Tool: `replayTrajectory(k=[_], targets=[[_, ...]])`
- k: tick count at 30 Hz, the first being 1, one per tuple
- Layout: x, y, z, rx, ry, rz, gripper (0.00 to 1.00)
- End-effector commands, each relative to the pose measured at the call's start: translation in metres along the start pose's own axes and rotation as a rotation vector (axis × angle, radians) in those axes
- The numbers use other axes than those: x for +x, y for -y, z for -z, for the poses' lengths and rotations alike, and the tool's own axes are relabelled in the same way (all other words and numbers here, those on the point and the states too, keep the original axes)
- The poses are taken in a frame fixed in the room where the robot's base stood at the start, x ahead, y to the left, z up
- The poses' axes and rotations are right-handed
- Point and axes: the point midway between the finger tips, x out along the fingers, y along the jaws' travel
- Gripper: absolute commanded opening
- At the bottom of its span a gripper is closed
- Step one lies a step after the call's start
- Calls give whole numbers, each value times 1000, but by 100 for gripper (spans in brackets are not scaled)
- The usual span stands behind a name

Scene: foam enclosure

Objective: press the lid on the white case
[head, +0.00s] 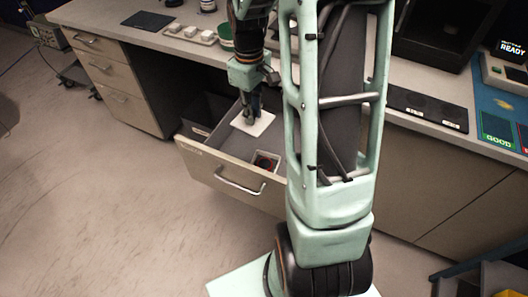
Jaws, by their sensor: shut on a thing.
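An open drawer (212,172) juts out below the bench. A small square white case (277,158) sits in the drawer near its front; its inside looks dark with a reddish part. A flat white square, which looks like the lid (262,127), is at the tips of my gripper (251,116). My gripper points down, shut on the lid, behind the case and apart from it in the picture. I cannot tell how high the lid is above the drawer floor. My arm hides the drawer's right end.
The bench top (130,30) runs above the drawer and carries a row of pale blocks (190,33), a green round container (226,34) and a dark mat (147,20). A dark grey bin (205,112) shows at the drawer's left. Dark pads (428,108) lie at right.

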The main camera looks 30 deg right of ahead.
Motion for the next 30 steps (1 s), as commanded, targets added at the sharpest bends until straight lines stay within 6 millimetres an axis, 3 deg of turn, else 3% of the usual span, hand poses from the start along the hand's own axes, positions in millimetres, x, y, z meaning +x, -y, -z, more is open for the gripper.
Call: replayTrajectory(k=[4, 9, 15, 30], targets=[[40, -22, -16, -166, -8, 1, 0], [99, -27, -20, -230, -10, 4, 0], [145, -27, -20, -235, -11, 3, 0], [174, -27, -20, -233, -12, 1, 0]])
